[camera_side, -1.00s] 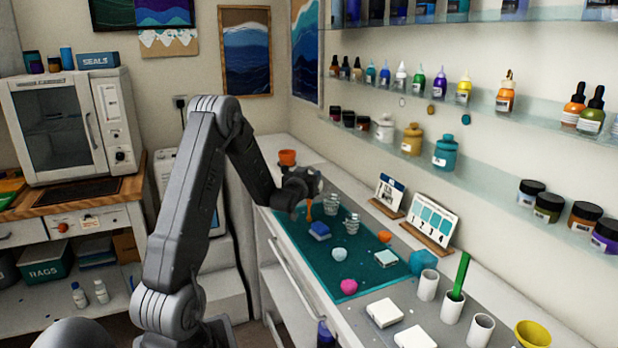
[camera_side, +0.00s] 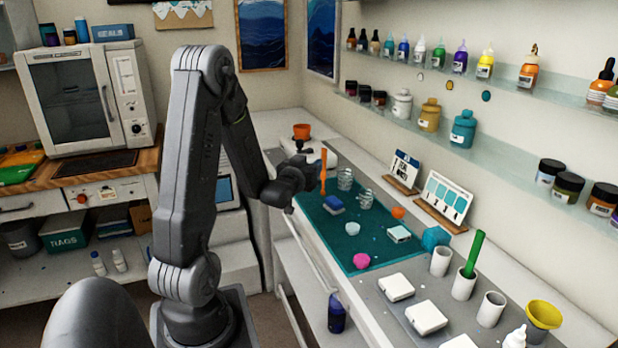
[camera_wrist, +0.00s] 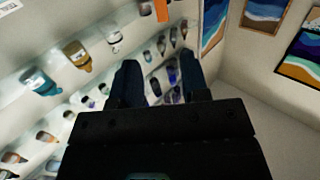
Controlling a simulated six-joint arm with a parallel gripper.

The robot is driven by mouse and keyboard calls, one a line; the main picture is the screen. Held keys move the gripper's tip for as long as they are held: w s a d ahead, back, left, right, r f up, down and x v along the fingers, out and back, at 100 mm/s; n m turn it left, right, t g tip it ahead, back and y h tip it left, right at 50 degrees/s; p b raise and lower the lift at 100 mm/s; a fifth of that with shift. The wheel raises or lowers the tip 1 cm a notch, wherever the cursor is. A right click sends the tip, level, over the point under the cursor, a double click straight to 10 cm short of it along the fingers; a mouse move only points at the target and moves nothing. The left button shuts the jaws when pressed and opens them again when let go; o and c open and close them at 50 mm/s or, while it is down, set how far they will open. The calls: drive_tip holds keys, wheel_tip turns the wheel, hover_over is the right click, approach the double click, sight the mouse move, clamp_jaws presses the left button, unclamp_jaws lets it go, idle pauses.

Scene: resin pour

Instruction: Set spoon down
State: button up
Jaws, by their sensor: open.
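An orange, narrow, stick-like thing, which looks like the spoon (camera_side: 323,171), stands upright at the tip of my gripper (camera_side: 308,180) in the side view. My gripper is above the far end of the teal mat (camera_side: 345,240). In the wrist view an orange piece (camera_wrist: 161,10) shows at the top edge, beyond my fingertips. My gripper (camera_wrist: 158,72) is open there, and nothing shows between the fingers. I cannot tell whether the orange thing touches my gripper. Its lower end is not clear.
White holders (camera_side: 440,262), one with a green stick (camera_side: 474,255), stand nearer. Bottle shelves (camera_side: 440,75) line the right wall.

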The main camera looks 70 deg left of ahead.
drive_tip(key=w+d+r+m+g+h, duration=0.1)
drive_tip(key=d+r+m+h, duration=0.2)
drive_tip(key=d, duration=0.7)
drive_tip(key=w+d+r+m+g+h, duration=0.15)
drive_tip(key=d+h, duration=0.35)
drive_tip(key=d, duration=0.5)
drive_tip(key=s+d+r+m+g+h, duration=0.2)
drive_tip(key=s+d+m+g+h, duration=0.2)
drive_tip(key=s+d, duration=1.1)
drive_tip(key=shift+r+h, duration=0.15)
drive_tip(key=shift+h, duration=0.15)
